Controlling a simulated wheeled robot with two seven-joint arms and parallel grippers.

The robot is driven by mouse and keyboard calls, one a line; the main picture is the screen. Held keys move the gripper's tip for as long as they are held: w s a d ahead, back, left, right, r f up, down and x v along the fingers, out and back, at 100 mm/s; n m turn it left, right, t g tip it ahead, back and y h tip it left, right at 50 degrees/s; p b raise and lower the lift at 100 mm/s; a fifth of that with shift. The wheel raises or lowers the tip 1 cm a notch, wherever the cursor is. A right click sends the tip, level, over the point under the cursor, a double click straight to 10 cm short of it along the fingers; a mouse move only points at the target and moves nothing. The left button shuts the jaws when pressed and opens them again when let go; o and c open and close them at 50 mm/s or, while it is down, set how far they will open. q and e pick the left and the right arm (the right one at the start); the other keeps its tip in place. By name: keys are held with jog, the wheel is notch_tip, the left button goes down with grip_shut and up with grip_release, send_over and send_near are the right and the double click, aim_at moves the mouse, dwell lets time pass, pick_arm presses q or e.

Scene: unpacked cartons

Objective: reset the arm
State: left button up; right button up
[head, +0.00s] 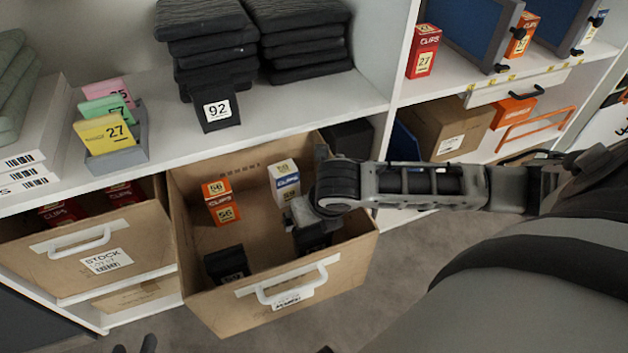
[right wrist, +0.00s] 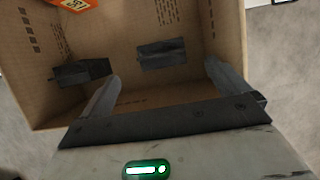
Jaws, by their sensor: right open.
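My right arm reaches in from the right in the head view, with its wrist over the open cardboard drawer (head: 215,312). In the right wrist view my right gripper (right wrist: 163,88) is open and empty, its two fingers spread inside the carton. Two black boxes (right wrist: 162,53) (right wrist: 82,73) lie on the carton floor ahead of the fingers, apart from each other. In the head view the arm partly hides the right-hand black box, and the right fingers cannot be made out. Only dark tips of my left gripper (head: 135,346) show at the bottom edge, away from the drawer.
Floor shows below right.

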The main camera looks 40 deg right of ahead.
pick_arm(q)
jog(key=shift+s+a+r, duration=0.1)
jog(key=shift+a+r, duration=0.05)
jog(key=shift+r, duration=0.3)
pick_arm(e)
jog(key=shift+s+r, duration=0.25)
jog(key=shift+r, duration=0.3)
pick_arm(q)
jog(key=shift+f, duration=0.1)
